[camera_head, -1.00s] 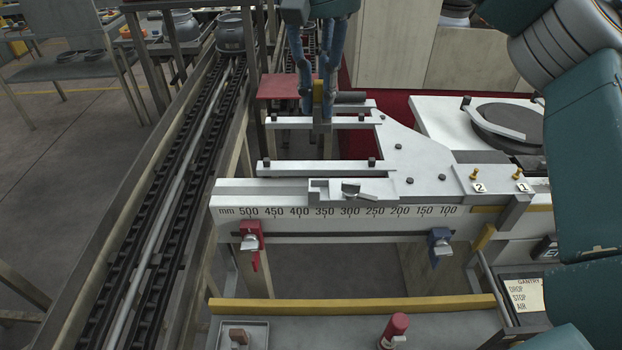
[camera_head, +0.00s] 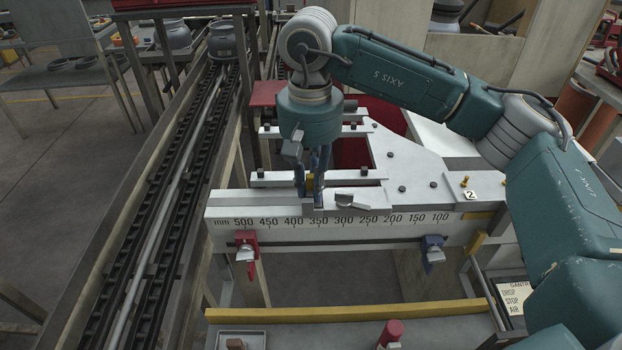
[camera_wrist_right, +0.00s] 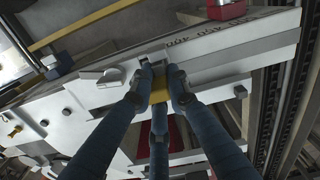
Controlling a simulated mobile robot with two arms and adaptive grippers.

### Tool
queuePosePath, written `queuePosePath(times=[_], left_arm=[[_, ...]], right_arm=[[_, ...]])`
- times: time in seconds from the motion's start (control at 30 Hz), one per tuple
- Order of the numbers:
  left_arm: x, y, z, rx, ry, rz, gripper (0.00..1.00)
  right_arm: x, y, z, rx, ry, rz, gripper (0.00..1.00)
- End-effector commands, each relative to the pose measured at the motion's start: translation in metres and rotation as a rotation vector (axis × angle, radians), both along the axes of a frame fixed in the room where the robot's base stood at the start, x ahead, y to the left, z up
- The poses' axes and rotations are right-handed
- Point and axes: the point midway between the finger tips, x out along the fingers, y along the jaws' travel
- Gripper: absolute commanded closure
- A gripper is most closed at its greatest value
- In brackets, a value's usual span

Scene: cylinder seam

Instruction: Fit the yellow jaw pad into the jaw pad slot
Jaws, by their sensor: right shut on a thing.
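My right gripper (camera_head: 312,182) points down and is shut on the yellow jaw pad (camera_head: 309,184), which is mostly hidden between its blue fingers. In the right wrist view the pad (camera_wrist_right: 159,90) shows between the fingers. The gripper is over the left end of the grey sliding block (camera_head: 372,203) on the white scale beam, near the 350 mark. The jaw pad slot seems to be at this end, but the fingers cover it. I cannot tell whether the pad is inside it. My left gripper is not in view.
The scale beam (camera_head: 410,226) carries red (camera_head: 246,243) and blue (camera_head: 433,245) clamps. Flat white arms of the fixture lie behind it. A roller-chain conveyor (camera_head: 170,195) runs along the left. A yellow-edged bench (camera_head: 350,311) stands in front.

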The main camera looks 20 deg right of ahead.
Motion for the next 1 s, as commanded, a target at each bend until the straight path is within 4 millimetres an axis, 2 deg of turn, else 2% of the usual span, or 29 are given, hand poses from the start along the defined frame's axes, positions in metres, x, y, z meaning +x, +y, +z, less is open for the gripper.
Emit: queuePosePath(times=[0.27, 0.3, 0.4, 0.77, 0.8, 0.87, 1.0], left_arm=[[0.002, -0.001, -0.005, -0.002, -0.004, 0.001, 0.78], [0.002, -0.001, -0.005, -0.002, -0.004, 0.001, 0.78], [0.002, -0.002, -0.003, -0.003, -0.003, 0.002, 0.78], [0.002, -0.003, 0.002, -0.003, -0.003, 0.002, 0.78], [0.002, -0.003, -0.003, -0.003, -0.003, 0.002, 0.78], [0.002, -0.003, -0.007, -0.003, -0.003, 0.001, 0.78], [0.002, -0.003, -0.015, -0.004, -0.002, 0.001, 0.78]], right_arm=[[0.0, 0.0, -0.003, 0.001, -0.002, 0.0, 1.0], [0.0, 0.0, -0.003, 0.0, -0.001, 0.0, 0.82], [0.0, 0.0, -0.002, 0.0, -0.001, 0.0, 0.66], [0.0, 0.0, 0.004, 0.0, -0.002, 0.0, 0.66], [0.001, 0.001, 0.005, 0.001, -0.004, 0.0, 0.66], [0.002, 0.001, 0.013, 0.0, -0.006, 0.0, 0.66], [0.002, 0.001, 0.042, 0.001, -0.007, 0.0, 0.66]])
